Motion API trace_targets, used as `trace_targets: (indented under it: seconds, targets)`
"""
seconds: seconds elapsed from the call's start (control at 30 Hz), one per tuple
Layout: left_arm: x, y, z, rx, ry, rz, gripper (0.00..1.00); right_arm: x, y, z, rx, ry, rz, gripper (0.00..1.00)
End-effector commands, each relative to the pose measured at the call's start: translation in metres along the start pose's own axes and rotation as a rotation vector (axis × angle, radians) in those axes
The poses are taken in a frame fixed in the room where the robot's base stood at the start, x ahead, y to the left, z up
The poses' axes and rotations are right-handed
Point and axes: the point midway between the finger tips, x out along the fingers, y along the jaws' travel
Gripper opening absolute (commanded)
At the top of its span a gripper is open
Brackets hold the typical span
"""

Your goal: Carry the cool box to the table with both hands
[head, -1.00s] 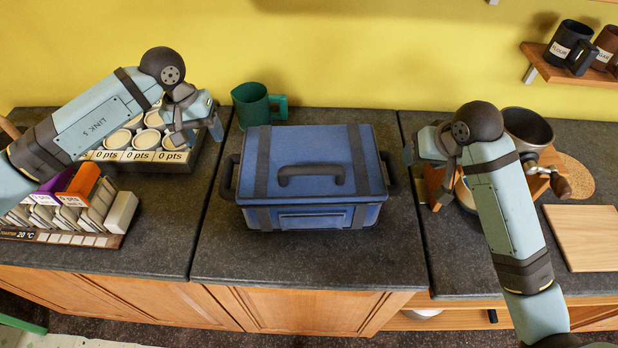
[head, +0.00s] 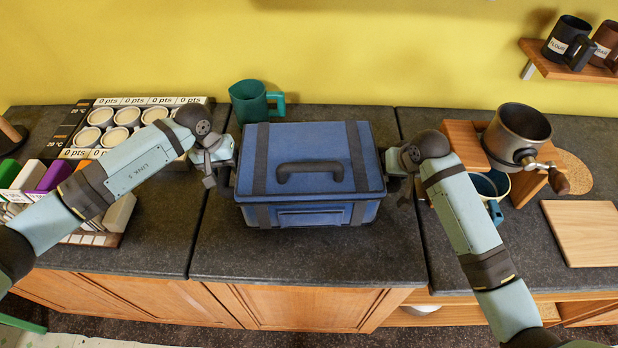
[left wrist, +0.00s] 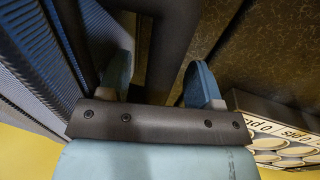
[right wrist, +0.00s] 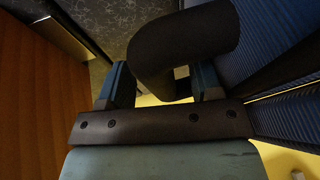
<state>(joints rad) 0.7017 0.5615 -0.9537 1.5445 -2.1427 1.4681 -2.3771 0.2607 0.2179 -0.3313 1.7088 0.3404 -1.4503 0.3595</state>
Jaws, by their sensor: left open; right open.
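The blue cool box (head: 315,195) with dark straps and a dark top handle stands upright on the middle worktop. My left gripper (head: 222,170) is open at the box's left side; in the left wrist view its fingers (left wrist: 158,82) stand either side of a dark bar that looks like the side handle (left wrist: 172,45). My right gripper (head: 396,172) is open at the right side; in the right wrist view the dark right handle (right wrist: 185,48) lies between and just beyond its fingers (right wrist: 163,85). The grippers mostly hide both side handles in the head view. No table apart from the worktops is recognisable.
A green mug (head: 252,102) stands close behind the box. A tray of several white-lidded jars (head: 128,115) is at the left. A grinder (head: 520,130), a blue mug (head: 490,186) and a wooden board (head: 585,232) are at the right. The worktop in front of the box is clear.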

Motion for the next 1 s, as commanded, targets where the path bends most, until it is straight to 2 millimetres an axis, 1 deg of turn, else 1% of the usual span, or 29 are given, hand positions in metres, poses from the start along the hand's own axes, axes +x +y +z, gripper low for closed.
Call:
trace_targets:
  seconds: [0.1, 0.37, 0.4, 0.47, 0.5, 0.57, 0.6, 0.63, 0.67, 1.0]
  targets:
    - [0.0046, 0.0006, 0.0002, 0.001, 0.000, 0.001, 0.59, 0.0049, -0.0002, 0.0000, 0.000, 0.000, 0.000, 0.59]
    - [0.0054, 0.0003, 0.0001, 0.001, 0.000, 0.000, 0.59, 0.0055, -0.0002, -0.0001, 0.000, 0.001, -0.001, 0.59]
    - [0.0054, 0.0003, 0.0001, 0.001, 0.000, 0.000, 0.54, 0.0055, -0.0002, -0.0001, 0.000, 0.001, -0.001, 0.54]
    - [0.0053, 0.0003, 0.0001, 0.001, 0.000, 0.000, 0.40, 0.0054, -0.0002, -0.0001, 0.000, 0.001, -0.001, 0.41]
    - [0.0053, 0.0003, 0.0001, 0.001, 0.000, 0.000, 0.31, 0.0054, -0.0001, -0.0001, 0.000, 0.001, 0.000, 0.31]
    - [0.0053, 0.0003, 0.0001, 0.001, 0.000, 0.000, 0.17, 0.0054, -0.0001, -0.0001, 0.000, 0.001, 0.000, 0.18]
    - [0.0053, 0.0003, 0.0001, 0.001, 0.000, 0.000, 0.08, 0.0054, -0.0001, -0.0001, 0.000, 0.001, 0.000, 0.09]
    - [0.0053, 0.0003, 0.0001, 0.001, 0.000, 0.000, 0.01, 0.0053, -0.0001, -0.0001, 0.000, 0.001, 0.000, 0.02]
    - [0.0052, 0.0003, 0.0001, 0.001, 0.000, 0.000, 0.00, 0.0053, -0.0001, -0.0001, 0.000, 0.001, 0.000, 0.00]
    - [0.0029, 0.0009, -0.0006, 0.001, 0.002, 0.002, 0.00, 0.0033, -0.0006, -0.0017, 0.000, 0.004, -0.001, 0.00]
